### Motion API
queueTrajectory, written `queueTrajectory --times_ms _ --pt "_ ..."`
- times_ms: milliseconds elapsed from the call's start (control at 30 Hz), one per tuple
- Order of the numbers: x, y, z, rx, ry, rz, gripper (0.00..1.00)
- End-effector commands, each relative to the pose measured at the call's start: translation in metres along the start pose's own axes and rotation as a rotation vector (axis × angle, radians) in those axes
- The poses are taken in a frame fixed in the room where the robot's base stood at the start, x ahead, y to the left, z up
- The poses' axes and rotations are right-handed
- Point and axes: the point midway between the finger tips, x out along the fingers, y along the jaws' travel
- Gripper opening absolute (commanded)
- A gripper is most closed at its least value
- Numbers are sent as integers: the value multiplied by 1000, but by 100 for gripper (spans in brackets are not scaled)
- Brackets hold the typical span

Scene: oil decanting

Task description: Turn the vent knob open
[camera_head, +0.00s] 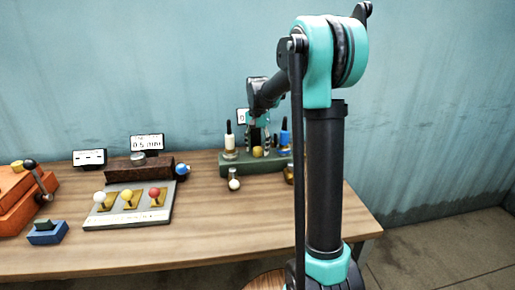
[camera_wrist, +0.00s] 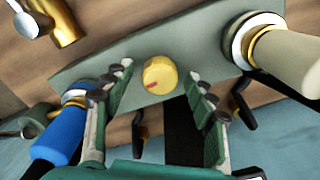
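The vent knob is most likely the round yellow knob (camera_wrist: 159,73) with a red mark, on a grey-green block (camera_wrist: 200,45). In the head view the yellow knob (camera_head: 257,152) shows small at the front of the green block (camera_head: 232,168). My gripper (camera_wrist: 157,88) is open, with one finger on each side of the knob and gaps between. The fingertips point towards the block, and I cannot tell how far above the knob they are. In the head view my gripper (camera_head: 258,138) comes down over the block.
A blue handle (camera_wrist: 62,135) and a cream handle (camera_wrist: 285,58) stand on either side of my gripper. A brass fitting (camera_wrist: 57,20) is close by. On the wooden table (camera_head: 150,245), a panel with three coloured knobs (camera_head: 130,217) and an orange box (camera_head: 18,205) stand further left.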

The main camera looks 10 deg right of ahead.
Motion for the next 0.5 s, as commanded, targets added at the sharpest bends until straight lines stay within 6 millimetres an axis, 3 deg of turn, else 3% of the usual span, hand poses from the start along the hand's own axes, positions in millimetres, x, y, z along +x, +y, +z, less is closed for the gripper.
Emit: queueTrajectory --times_ms 267,500 --pt "-2 0 0 0 0 0 56" --pt "-36 0 0 0 0 0 56"
